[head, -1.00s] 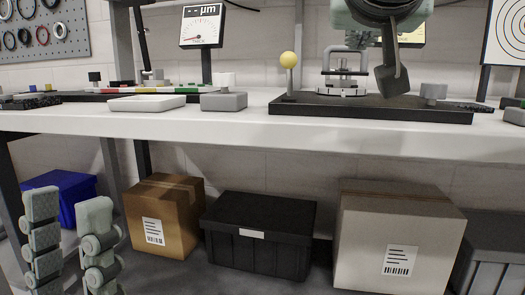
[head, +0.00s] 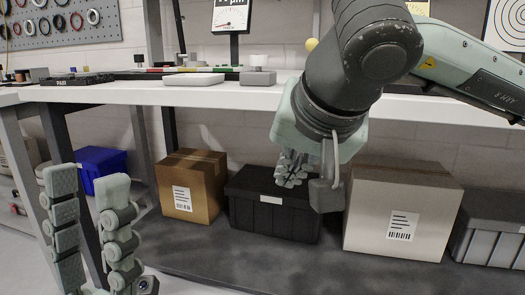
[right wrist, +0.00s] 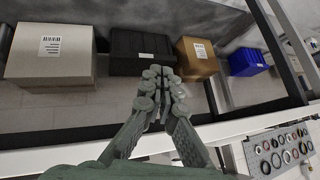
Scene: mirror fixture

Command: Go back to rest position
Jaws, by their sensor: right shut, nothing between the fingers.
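My left gripper (head: 85,178) is at the lower left of the head view, pointing up, with its two ridged fingers apart and nothing between them. My right gripper (head: 291,170) hangs downward in front of the bench, below the level of its top. In the head view it overlaps the black bin. In the right wrist view, the fingertips of my right gripper (right wrist: 158,76) meet, with nothing between them. My right arm hides part of the bench top behind it.
The white bench top (head: 130,95) runs across the view. Below it stand a blue bin (head: 100,163), a brown box (head: 191,185), a black bin (head: 265,212), a pale box (head: 400,205) and a grey bin (head: 490,232). A white tray (head: 193,79) lies on the bench.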

